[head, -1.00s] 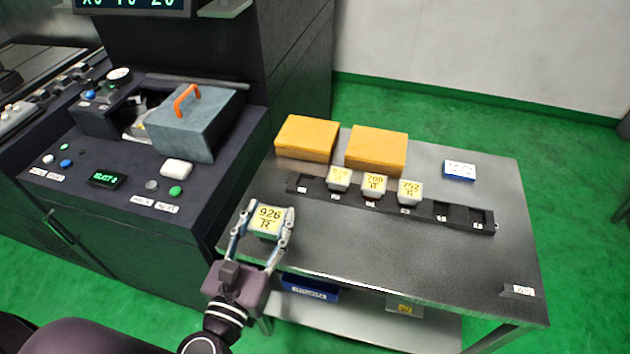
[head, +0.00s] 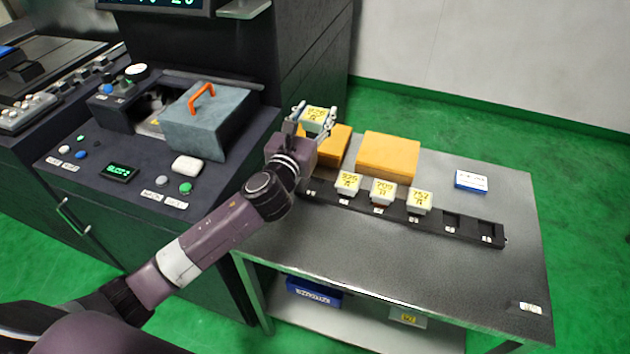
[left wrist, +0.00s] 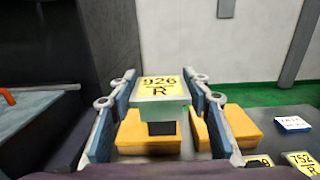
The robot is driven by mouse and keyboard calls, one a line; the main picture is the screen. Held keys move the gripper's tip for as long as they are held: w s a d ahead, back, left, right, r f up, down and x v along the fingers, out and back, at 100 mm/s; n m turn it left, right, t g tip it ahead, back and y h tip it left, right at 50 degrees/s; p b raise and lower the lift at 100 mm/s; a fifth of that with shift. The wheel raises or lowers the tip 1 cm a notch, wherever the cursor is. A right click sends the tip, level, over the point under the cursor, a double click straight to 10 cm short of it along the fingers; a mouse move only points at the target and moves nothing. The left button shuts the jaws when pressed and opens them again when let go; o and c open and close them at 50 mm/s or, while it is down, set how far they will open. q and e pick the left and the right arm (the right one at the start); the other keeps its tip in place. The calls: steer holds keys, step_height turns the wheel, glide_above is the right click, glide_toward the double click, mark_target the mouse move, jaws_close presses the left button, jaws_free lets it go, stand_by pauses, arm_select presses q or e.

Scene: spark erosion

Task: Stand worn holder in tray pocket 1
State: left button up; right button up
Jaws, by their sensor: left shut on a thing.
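The worn holder (head: 314,114), a pale block with a yellow label, is clasped in my left gripper (head: 314,120). In the left wrist view the holder (left wrist: 160,92) reads 926 R and sits between both fingers of the gripper (left wrist: 161,100), label up. It is held raised, in front of the left orange box in the head view. The black tray (head: 465,228) lies on the table, below and right of the gripper. Three similar holders (head: 382,190) stand in its middle pockets. The leftmost pocket (head: 312,191) looks empty, partly near my arm; two right pockets are empty. My right gripper is not in view.
Two orange boxes (head: 388,155) stand behind the tray. A blue and white box (head: 471,181) lies at the back right. The machine (head: 120,185) with a grey block and orange handle is on the left.

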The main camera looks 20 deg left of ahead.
arm_select(q)
step_height(320, 180, down, 18)
steer(key=b, duration=0.7)
steer(key=shift+f, duration=0.4)
steer(key=shift+r, duration=0.1)
